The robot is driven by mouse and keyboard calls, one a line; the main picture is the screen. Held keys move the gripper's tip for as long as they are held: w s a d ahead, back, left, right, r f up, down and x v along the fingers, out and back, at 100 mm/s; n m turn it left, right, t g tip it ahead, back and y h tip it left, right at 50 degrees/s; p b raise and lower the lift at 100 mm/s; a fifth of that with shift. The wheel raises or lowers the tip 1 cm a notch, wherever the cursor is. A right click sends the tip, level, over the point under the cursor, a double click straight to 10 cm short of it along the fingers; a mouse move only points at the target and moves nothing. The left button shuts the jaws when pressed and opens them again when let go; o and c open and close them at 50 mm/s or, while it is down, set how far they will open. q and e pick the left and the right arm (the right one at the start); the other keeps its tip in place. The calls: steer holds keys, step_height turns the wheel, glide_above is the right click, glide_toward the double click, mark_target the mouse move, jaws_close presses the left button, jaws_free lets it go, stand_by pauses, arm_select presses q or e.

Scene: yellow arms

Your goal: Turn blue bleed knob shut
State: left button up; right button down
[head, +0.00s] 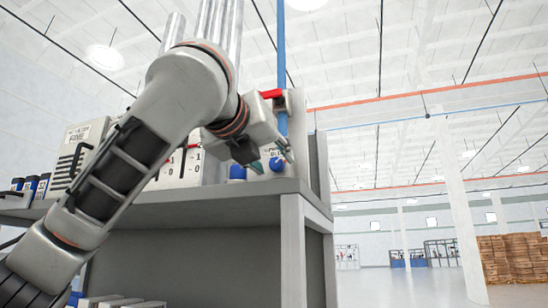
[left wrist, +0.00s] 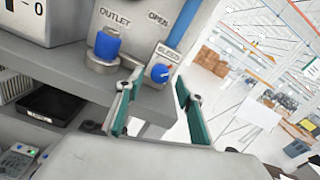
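The blue bleed knob (left wrist: 160,73) sits on a grey panel under a BLEED label, with a white pointer mark on it. It also shows in the head view (head: 277,164), close to the fingertips of my left gripper (head: 272,158). In the left wrist view my left gripper (left wrist: 156,88) is open, with its green-padded fingers spread on either side of the knob. The knob appears beyond the fingertips; I cannot tell whether either finger touches it. A larger blue outlet knob (left wrist: 107,45) is to its left. My right gripper is in neither view.
The panel stands on a grey shelf (head: 215,195) with a post at its right end. A blue pipe (head: 282,50) and a red lever (head: 270,94) are above the knob. White boxes (head: 187,165) stand left of it. The room right of the shelf is open.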

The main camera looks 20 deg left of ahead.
arm_select(q)
steer(key=shift+w, duration=1)
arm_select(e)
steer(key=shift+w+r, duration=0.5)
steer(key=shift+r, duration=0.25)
arm_select(q)
steer(key=shift+c, duration=0.5)
jaws_close()
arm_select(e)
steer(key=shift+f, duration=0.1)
